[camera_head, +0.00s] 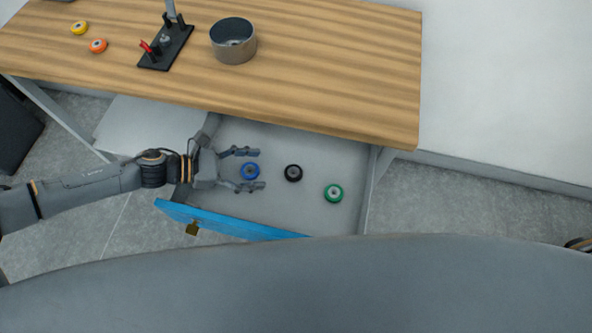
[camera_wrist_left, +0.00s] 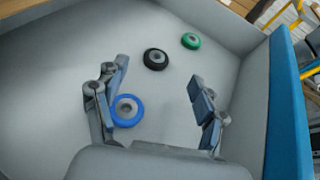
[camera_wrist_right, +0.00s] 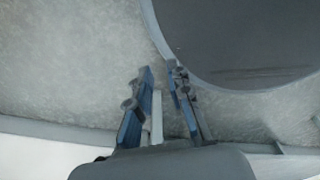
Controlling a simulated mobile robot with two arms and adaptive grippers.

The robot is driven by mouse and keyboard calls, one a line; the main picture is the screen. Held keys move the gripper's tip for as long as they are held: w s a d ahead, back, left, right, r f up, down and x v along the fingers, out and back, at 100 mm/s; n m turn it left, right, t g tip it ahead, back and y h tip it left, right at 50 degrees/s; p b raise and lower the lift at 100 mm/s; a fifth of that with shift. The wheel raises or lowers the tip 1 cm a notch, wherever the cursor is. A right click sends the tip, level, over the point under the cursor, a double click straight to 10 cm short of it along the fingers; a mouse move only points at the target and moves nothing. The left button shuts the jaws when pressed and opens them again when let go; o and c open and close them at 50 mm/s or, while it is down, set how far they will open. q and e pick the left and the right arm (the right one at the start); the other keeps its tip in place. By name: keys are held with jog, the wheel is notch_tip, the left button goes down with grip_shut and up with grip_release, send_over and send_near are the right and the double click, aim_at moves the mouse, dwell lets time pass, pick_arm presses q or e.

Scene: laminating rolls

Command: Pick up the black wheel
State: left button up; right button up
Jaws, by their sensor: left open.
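The black wheel (camera_head: 293,173) lies flat in the open drawer (camera_head: 335,155), between a blue wheel (camera_head: 251,171) and a green wheel (camera_head: 333,193). My left gripper (camera_head: 260,169) reaches into the drawer from the left, its fingers spread and empty. The blue wheel sits between its fingers as seen from above; I cannot tell whether they touch. The black wheel (camera_wrist_left: 155,59) is beyond the fingertips in the left wrist view. My right gripper (camera_wrist_right: 160,68) shows in its own wrist view away from the wheels, with a narrow gap between the fingers.
The drawer's blue front (camera_head: 230,221) borders the near side. The wooden table (camera_head: 330,70) overhangs the drawer's far side. On it stand a metal pot (camera_head: 233,48), a black stand (camera_head: 165,48), a yellow wheel (camera_head: 80,28) and an orange wheel (camera_head: 98,46).

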aim_at(289, 173)
pick_arm(q)
notch_tip(289, 173, down, 2)
jog(key=shift+f, duration=0.1)
jog(key=shift+x, duration=0.75)
jog(key=shift+d+f, duration=0.2)
jog(key=shift+d, duration=0.35)
jog(key=p+x, duration=0.1)
jog(key=x, duration=0.4)
jog(key=shift+w+f, duration=0.1)
jog(key=shift+c, duration=0.9)
jog(key=c, duration=1)
pick_arm(e)
jog(key=shift+r, duration=0.55)
